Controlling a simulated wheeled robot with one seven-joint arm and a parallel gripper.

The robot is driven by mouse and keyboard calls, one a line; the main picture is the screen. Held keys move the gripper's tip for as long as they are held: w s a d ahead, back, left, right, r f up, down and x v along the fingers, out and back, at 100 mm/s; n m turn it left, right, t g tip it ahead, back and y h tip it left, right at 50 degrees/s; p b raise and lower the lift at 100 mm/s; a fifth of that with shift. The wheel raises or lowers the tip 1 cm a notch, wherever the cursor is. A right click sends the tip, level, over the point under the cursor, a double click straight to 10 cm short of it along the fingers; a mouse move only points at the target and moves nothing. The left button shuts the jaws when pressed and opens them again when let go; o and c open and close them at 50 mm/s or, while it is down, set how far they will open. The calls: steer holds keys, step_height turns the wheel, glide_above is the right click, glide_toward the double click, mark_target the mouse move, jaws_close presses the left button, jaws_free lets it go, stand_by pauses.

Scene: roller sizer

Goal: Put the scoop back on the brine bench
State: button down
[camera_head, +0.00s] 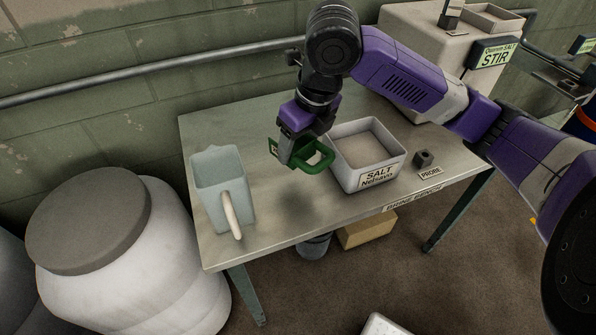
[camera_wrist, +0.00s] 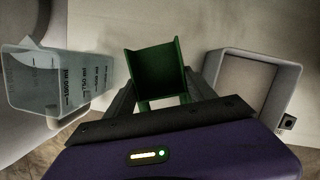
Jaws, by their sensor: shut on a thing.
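The green scoop (camera_head: 312,160) is held in my gripper (camera_head: 292,158) above the brine bench (camera_head: 290,225). My gripper is shut on the scoop, and a shadow lies on the bench top below it. In the wrist view the scoop (camera_wrist: 157,70) extends out past the fingers, its open tray facing the camera and empty as far as I can see. The bench top also shows in the wrist view (camera_wrist: 200,25). The exact grip point on the scoop is hard to make out.
A grey salt bin (camera_head: 366,178) stands right of the scoop, close to it. A clear measuring jug (camera_head: 222,185) with a pale handle stands at the left. A small dark probe block (camera_head: 423,158) sits at the right. Bare bench lies between jug and bin.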

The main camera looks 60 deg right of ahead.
mark_target(305, 156)
steer(key=shift+f+b, duration=0.3)
steer(key=shift+f, duration=3.9)
steer(key=shift+f, duration=0.25)
steer(key=shift+c, duration=1.6)
jaws_free()
steer(key=shift+r, duration=0.1)
steer(key=shift+r, duration=0.3)
steer(key=p+v, duration=0.1)
steer(key=v, duration=1)
steer(key=shift+s+r, duration=0.15)
steer(key=shift+r, duration=0.2)
